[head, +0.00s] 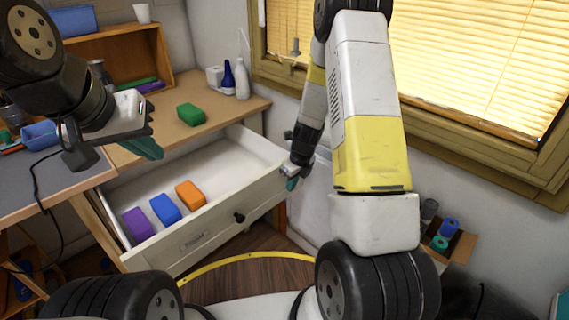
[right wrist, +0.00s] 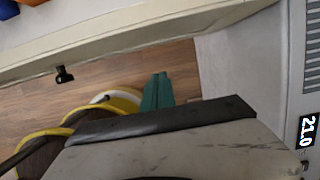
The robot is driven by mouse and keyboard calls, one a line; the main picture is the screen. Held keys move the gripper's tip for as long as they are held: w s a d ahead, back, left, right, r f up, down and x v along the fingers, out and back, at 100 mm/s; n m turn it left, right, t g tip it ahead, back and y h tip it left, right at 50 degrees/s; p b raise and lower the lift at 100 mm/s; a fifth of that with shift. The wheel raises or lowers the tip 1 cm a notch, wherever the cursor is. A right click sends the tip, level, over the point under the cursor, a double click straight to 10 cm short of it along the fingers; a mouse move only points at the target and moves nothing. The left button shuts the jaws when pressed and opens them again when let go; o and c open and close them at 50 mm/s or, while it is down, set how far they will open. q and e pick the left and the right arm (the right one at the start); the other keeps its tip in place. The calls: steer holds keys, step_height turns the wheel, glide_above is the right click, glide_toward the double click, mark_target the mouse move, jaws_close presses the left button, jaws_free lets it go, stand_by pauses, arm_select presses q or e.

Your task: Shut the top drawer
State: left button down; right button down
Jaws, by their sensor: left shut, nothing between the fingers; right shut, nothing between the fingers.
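The top drawer (head: 228,218) is pulled out from under the wooden worktop. It has a white front, a dark knob (head: 239,217) and a label, and it holds a purple block (head: 139,224), a blue block (head: 165,208) and an orange block (head: 190,194). My right gripper (head: 292,181) is shut and empty at the right end of the drawer front; contact cannot be told. In the right wrist view its teal fingertips (right wrist: 157,92) show below the drawer front (right wrist: 130,38). My left gripper (head: 148,148) is shut and empty above the drawer's left side.
A green block (head: 190,114) and several bottles (head: 241,78) stand on the worktop (head: 170,130). A wooden shelf box (head: 125,55) is at the back left. A grey table (head: 45,172) borders the drawer on the left. A box of rolls (head: 440,240) sits on the right.

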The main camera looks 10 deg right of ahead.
mark_target(281, 185)
steer(key=shift+w+a+f, duration=0.45)
steer(key=shift+w+f, duration=0.25)
steer(key=shift+w+a+f, duration=0.5)
steer(key=shift+w+f, duration=0.25)
steer(key=shift+w+a+f, duration=0.45)
steer(key=shift+w+f, duration=0.25)
